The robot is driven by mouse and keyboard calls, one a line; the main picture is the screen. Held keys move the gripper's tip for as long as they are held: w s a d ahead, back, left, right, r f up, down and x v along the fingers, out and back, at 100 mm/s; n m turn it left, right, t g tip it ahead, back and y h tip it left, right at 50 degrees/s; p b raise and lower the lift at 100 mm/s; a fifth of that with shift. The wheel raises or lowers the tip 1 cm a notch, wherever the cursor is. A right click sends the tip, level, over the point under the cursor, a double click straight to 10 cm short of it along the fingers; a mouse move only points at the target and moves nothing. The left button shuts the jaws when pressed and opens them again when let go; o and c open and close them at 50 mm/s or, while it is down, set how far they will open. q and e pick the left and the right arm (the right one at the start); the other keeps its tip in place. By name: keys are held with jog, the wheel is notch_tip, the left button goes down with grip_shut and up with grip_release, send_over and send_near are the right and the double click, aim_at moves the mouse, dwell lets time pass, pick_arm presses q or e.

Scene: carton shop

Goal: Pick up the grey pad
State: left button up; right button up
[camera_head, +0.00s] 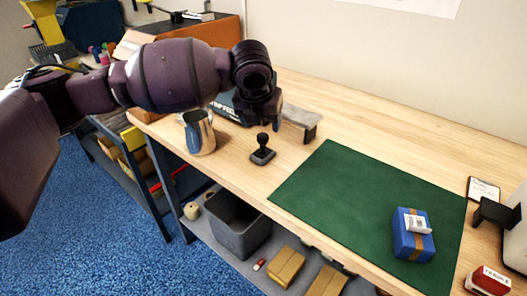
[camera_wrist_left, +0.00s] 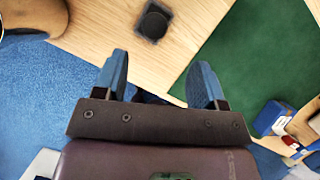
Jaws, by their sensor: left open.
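My left gripper (camera_head: 270,117) hangs over the back part of the wooden bench in the head view. In the left wrist view its two blue fingers (camera_wrist_left: 159,68) stand wide apart with nothing between them. A dark stamp-like thing with a square base and round knob (camera_head: 262,151) stands on the bench, in front of the gripper; it also shows in the wrist view (camera_wrist_left: 154,22), beyond the fingertips. I cannot tell for sure whether this is the grey pad. My right gripper is not in view.
A metal pitcher (camera_head: 199,134) stands left of the stamp-like thing. A green mat (camera_head: 340,195) covers the bench's right part, with a blue box (camera_head: 400,243) on it. A dark box with lettering (camera_head: 228,108) is partly behind my arm. Bare wood surrounds the stamp-like thing.

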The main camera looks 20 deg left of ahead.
aim_at(262, 136)
pick_arm(q)
jog(key=b+x, duration=0.1)
jog(key=x, duration=0.4)
jog(key=shift+w+a+f+b, duration=0.15)
jog(key=shift+w+f+b, duration=0.15)
jog(key=shift+f, duration=0.25)
jog(key=x, duration=0.1)
jog(key=b+x, duration=0.1)
jog(key=x, duration=0.2)
jog(key=shift+w+a+f, duration=0.25)
jog(key=shift+r, duration=0.15)
jog(key=shift+s, duration=0.1)
jog(key=c, duration=1)
